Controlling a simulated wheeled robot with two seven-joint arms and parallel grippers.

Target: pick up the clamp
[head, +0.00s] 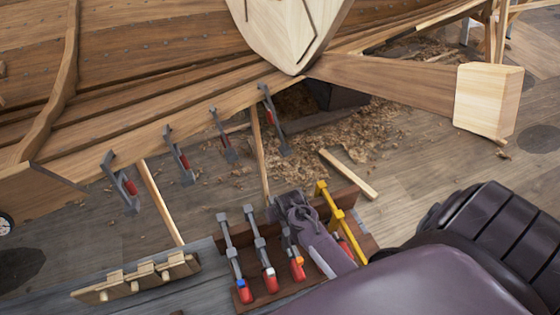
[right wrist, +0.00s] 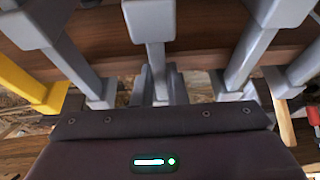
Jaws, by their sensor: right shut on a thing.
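A row of bar clamps lies in a dark wooden rack at the bottom middle of the head view. My right gripper (head: 290,208) comes in from the lower right over the rack and is shut on the grey clamp with an orange handle (head: 297,270). In the right wrist view that clamp's grey bar (right wrist: 155,35) runs down the middle to the gripper, whose fingertips are mostly hidden by the palm. Other grey clamps (head: 262,252) (head: 232,255) lie to its left. A yellow clamp (head: 338,215) is to its right. My left gripper is out of view.
The rack (head: 265,302) stands on a grey bench next to a slatted wooden piece (head: 140,279). The plank hull (head: 200,90) fills the back, with several clamps (head: 178,158) along its lower edge. Props (head: 160,200) and shavings (head: 360,135) lie between.

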